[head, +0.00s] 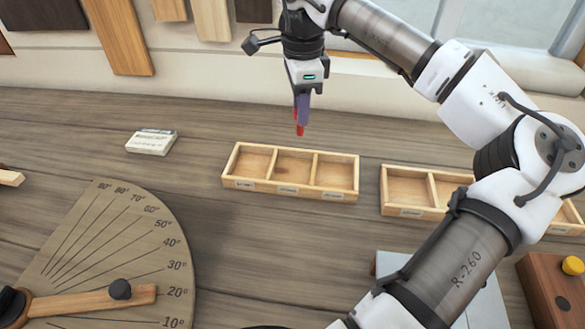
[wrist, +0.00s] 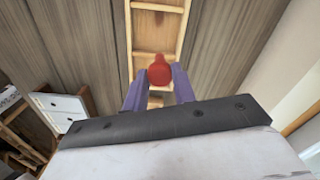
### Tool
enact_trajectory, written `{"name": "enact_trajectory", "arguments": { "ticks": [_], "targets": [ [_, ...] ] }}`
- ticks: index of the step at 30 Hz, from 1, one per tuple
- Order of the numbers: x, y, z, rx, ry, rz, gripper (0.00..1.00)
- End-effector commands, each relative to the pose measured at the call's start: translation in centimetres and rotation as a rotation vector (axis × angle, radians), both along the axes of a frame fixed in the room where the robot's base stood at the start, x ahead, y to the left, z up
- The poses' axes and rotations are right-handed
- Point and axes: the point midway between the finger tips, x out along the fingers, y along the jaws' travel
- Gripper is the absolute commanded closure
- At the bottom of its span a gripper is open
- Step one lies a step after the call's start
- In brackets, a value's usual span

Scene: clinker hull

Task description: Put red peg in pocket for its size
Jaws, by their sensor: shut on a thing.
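My gripper (head: 302,103) is shut on the red peg (head: 300,129) and holds it upright in the air above and behind the left wooden tray. In the wrist view the red peg (wrist: 159,70) shows between the purple fingers of my gripper (wrist: 158,88). The left wooden tray (head: 289,191) has three empty pockets in a row, each with a small label on its front that I cannot read. A second wooden tray (head: 400,212) with pockets stands to its right, partly hidden by my arm. The left tray (wrist: 129,40) also shows in the wrist view, beyond the peg.
A white box (head: 151,142) lies left of the trays. A large protractor board (head: 110,250) with a wooden pointer fills the front left. A brown block with a yellow knob (head: 573,265) stands at the right. Bare bench lies in front of the left tray.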

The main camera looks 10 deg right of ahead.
Motion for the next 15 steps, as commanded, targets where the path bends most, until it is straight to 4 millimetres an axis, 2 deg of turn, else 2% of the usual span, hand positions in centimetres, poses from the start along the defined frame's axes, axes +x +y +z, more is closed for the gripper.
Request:
{"name": "enact_trajectory", "arguments": {
  "ticks": [5,15],
  "targets": [
    [0.0,-0.1,-0.9,0.0,0.0,0.0,0.95],
    [0.0,0.0,-4.9,0.001,0.001,0.001,0.95]
  ]
}}
